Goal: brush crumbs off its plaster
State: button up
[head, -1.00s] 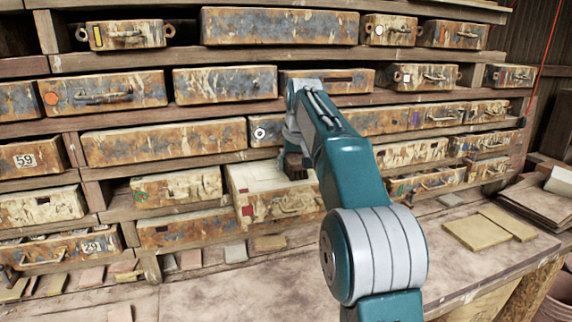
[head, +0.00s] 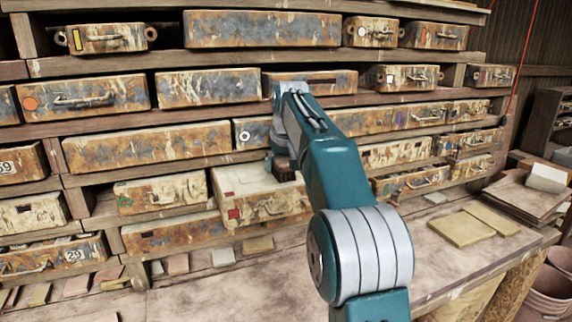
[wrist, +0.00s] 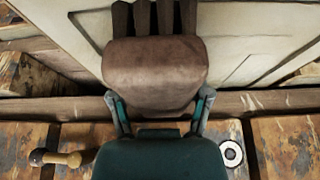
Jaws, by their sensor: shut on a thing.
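My gripper (wrist: 160,108) is shut on a brush (wrist: 155,75), a brown block with dark bristle tufts at its far end. In the head view the brush (head: 285,169) is over the right part of a pulled-out mould box with a red square (head: 235,214). The pale plaster top (head: 238,179) of this box is partly hidden by my arm. The wrist view shows the pale plaster (wrist: 240,42) with thin grooves beyond the brush. The bristles overlap it in the picture; I cannot tell whether they touch. No crumbs can be made out.
Shelves (head: 90,181) hold several rusty mould boxes above and beside the pulled-out one. A box with a white ring mark (head: 244,136) sits just above it. Flat tiles (head: 460,229) lie on the bench at right. The bench front (head: 240,295) is mostly clear.

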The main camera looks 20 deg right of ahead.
aim_at(238, 177)
jog(key=shift+a+f, duration=0.3)
jog(key=shift+a, duration=1.85)
jog(key=shift+a+r, duration=0.2)
jog(key=shift+a, duration=1.35)
jog(key=shift+a+r, duration=0.2)
jog(key=shift+a, duration=1.35)
jog(key=shift+r, duration=3.05)
